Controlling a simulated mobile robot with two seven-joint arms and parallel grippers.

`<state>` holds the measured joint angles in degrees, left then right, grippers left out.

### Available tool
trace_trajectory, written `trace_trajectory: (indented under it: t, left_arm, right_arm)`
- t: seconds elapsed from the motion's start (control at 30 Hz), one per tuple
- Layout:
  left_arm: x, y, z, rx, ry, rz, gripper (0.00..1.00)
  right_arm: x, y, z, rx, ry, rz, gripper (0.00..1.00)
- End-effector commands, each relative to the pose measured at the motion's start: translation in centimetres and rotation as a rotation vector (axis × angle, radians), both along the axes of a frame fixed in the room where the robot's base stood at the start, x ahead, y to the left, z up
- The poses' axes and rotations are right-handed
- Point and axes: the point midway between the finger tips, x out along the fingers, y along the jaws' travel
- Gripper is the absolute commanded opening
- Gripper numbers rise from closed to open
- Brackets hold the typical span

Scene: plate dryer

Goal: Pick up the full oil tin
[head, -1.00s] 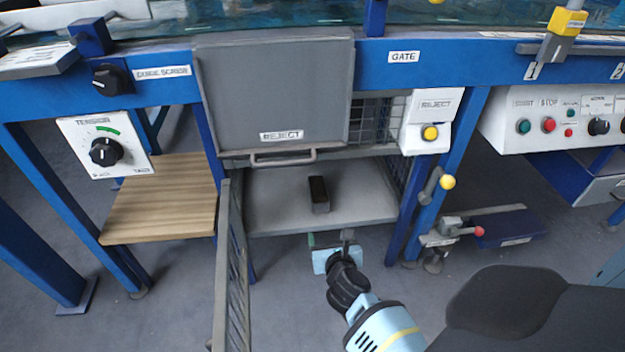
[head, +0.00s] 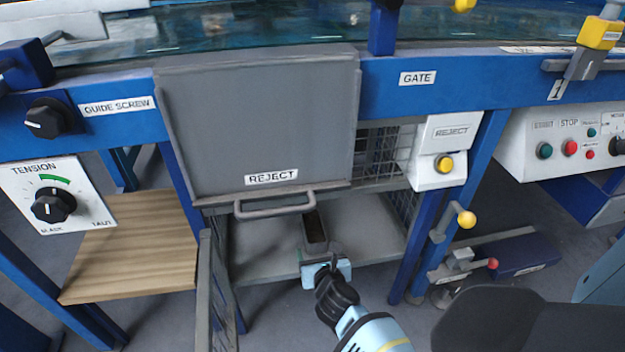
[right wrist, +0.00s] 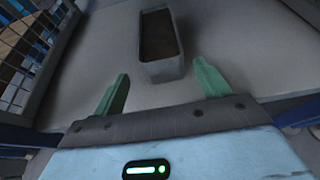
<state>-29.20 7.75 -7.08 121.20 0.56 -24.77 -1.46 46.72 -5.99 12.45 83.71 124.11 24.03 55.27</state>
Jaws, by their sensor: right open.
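A small grey, open-topped tin with dark contents (head: 315,230) stands on the grey shelf under the reject chute. My right gripper (head: 325,262) is at the shelf's front edge, just in front of the tin. Its green fingers (right wrist: 158,85) are open and empty, apart from the tin. The gripper partly covers the tin's near end in the head view. My left gripper is not in view.
The grey shelf (head: 262,262) has free room around the tin. The reject flap with its handle (head: 275,207) hangs above it. A mesh gate (head: 216,300) stands open at the left, and a blue post (head: 425,225) stands at the right.

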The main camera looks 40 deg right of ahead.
Motion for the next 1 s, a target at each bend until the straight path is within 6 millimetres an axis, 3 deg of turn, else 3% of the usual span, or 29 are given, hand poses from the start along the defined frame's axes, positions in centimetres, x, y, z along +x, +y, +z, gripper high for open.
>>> trace_trajectory:
  t: [0.23,0.6,0.9,1.0]
  left_arm:
    - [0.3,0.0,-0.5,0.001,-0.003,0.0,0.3]
    - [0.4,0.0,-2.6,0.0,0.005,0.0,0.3]
    - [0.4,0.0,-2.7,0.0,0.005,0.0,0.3]
    - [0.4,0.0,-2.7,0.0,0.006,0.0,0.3]
  right_arm:
    - [0.8,-0.6,-0.3,-0.001,-0.001,-0.001,0.75]
    - [4.3,-3.1,-1.5,0.0,0.0,0.0,0.75]
    - [4.5,-3.3,-1.4,0.0,0.0,0.0,0.75]
    - [4.5,-3.3,-1.4,0.0,0.0,0.0,0.64]
